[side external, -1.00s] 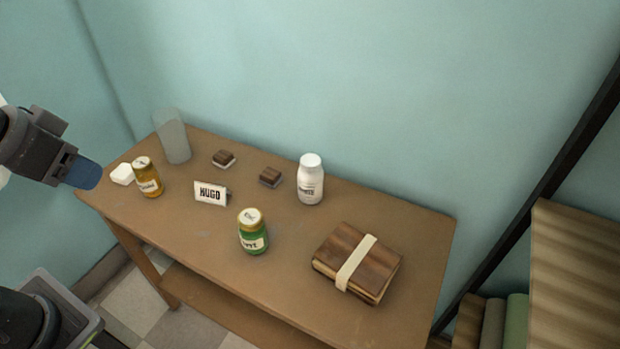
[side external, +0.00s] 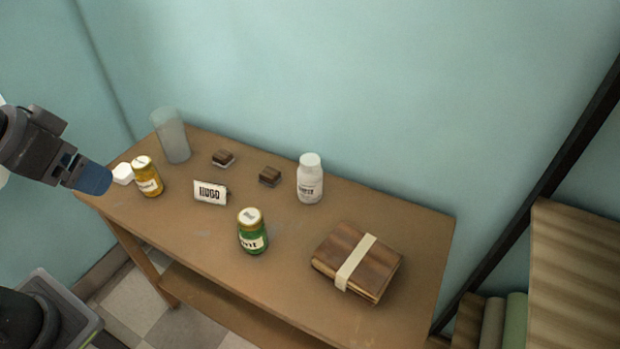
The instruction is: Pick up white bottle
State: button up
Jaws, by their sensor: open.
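The white bottle (side external: 310,180) stands upright near the back edge of the wooden table, right of the small brown blocks. It has a white cap and a label with dark print. My gripper (side external: 95,180), with blue fingers, is at the far left, by the table's left end and well apart from the bottle. It is open and holds nothing visible. The gap between its fingers is hard to see from this side.
A shelf (side external: 575,270) stands at right.

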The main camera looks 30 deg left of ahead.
jog(key=w+d+r+n, duration=0.15)
jog(key=w+r, duration=0.25)
jog(key=w, duration=0.6)
jog(key=n+g+y, duration=0.2)
jog(key=n, duration=0.2)
send_over(310, 160)
jog(key=s+d, duration=0.2)
jog(key=s, duration=0.1)
notch_tip(310, 160, down, 16)
jog(key=x, duration=0.7)
jog(key=shift+w+f, duration=0.15)
jog(key=shift+f, duration=0.15)
jog(key=shift+x, duration=2.75)
jog(key=shift+a, duration=0.2)
jog(key=c, duration=1.1)
jog(key=shift+r, duration=0.1)
jog(key=shift+c, duration=0.2)
